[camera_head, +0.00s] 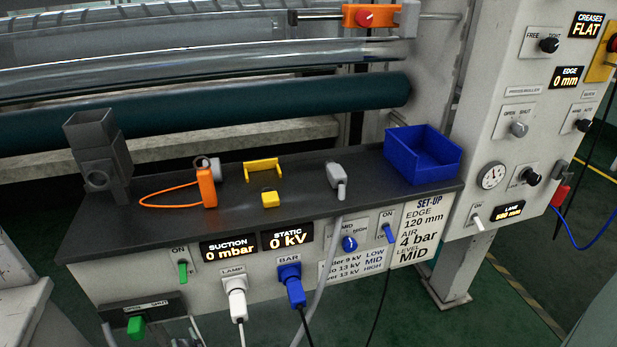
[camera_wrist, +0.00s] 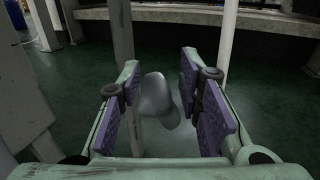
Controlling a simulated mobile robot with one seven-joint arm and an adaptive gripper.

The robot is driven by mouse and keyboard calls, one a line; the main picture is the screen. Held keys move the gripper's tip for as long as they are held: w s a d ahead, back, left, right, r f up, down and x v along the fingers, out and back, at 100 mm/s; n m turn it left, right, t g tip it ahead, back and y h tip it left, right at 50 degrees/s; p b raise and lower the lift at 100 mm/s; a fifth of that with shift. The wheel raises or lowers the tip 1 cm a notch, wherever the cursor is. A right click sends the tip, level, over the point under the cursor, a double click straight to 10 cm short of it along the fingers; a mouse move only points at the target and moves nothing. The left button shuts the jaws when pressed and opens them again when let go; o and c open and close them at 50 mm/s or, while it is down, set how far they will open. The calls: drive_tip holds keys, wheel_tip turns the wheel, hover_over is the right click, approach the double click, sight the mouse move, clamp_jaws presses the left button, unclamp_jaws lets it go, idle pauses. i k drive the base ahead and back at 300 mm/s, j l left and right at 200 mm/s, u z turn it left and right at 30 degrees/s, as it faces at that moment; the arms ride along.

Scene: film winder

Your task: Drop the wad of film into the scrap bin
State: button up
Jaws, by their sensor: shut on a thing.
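My gripper (camera_wrist: 162,100) shows in the wrist view, with purple pads on its fingers. It is shut on a smooth, grey, see-through lump, the wad of film (camera_wrist: 153,96), which sits between the pads. Green floor lies beneath it. My gripper and the wad do not show in the head view. An open blue bin (camera_head: 441,174) stands at the right end of the dark bench top; its inside looks empty. I see no label on it that marks it as the scrap bin. A blue object (camera_wrist: 15,14) is cut off at the wrist view's top left corner; I cannot tell what it is.
The dark bench (camera_head: 300,201) bears a grey funnel-like block (camera_head: 98,150), an orange tool (camera_head: 206,188) with a looped cord, yellow parts (camera_head: 270,199) and a grey nozzle (camera_head: 337,178). Plugs and cables hang at its front. A control cabinet (camera_head: 490,110) stands right of the bin.

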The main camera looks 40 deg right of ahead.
sight(428, 163)
drive_tip(key=z, duration=1.35)
